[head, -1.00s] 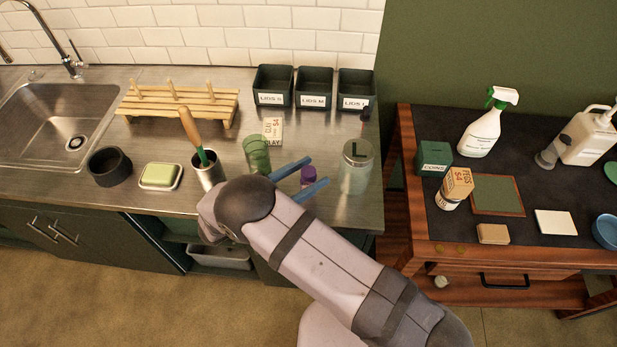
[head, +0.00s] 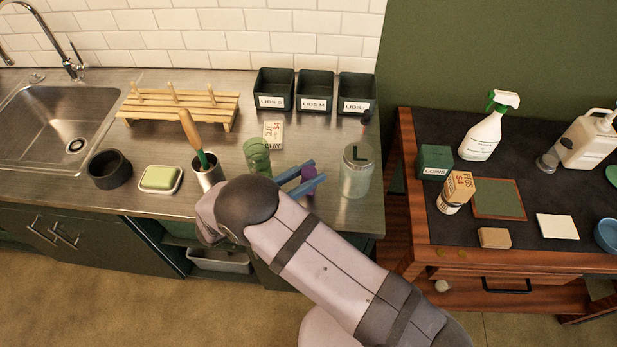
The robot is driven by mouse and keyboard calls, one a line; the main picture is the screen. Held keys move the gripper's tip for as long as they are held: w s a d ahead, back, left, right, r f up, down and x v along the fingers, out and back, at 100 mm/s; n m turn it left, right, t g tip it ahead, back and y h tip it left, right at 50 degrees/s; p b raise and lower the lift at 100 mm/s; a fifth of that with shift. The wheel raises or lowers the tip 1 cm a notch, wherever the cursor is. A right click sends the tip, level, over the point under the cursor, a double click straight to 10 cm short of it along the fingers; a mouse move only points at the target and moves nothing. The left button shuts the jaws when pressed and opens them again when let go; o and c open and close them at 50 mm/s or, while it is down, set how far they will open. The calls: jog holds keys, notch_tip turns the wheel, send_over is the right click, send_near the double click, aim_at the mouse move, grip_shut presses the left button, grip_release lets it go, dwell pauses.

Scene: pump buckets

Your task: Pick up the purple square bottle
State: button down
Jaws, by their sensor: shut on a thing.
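The purple square bottle (head: 308,173) stands on the steel counter, left of the glass jar with the L lid. My gripper (head: 309,174) has its two blue fingers on either side of the bottle and is shut on it. The purple top shows between the fingers, with a little of the body below them. The rest of the bottle is hidden by the fingers. I cannot tell whether its base touches the counter.
A green glass (head: 257,158) is close on the left and the L-lidded jar (head: 356,172) close on the right. A clay box (head: 272,135) and lid bins (head: 315,92) stand behind. A steel cup (head: 208,172) holds a wooden-handled tool. The counter's front edge is near.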

notch_tip(320, 180, up, 17)
jog(key=b, duration=0.3)
jog(key=shift+f+b, duration=0.2)
jog(key=shift+b, duration=0.1)
